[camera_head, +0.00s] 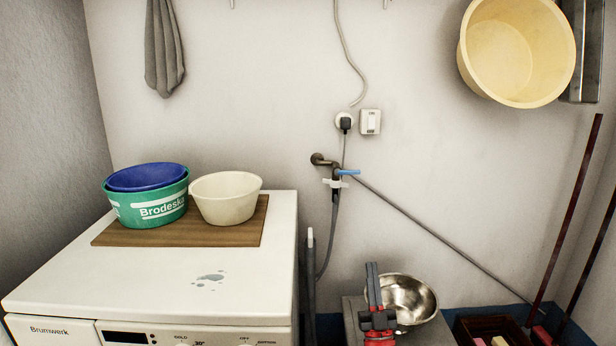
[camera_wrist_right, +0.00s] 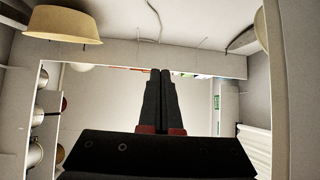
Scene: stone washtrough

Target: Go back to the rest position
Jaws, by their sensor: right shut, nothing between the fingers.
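My right gripper (camera_head: 372,285) stands at the lower middle of the head view, its dark fingers pointing up, in front of a metal bowl. In the right wrist view the two black fingers (camera_wrist_right: 160,85) lie together, shut with nothing between them. They point toward a wall and an opening beyond. My left gripper does not show in either view.
A white washing machine (camera_head: 150,275) bears a wooden board (camera_head: 235,236) with a green tub (camera_head: 125,213), a blue bowl (camera_head: 147,177) and a cream bowl (camera_head: 226,200). A metal bowl (camera_head: 410,297) sits behind my right gripper. A tap (camera_head: 322,160) and a yellow tub (camera_head: 515,55) are on the wall.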

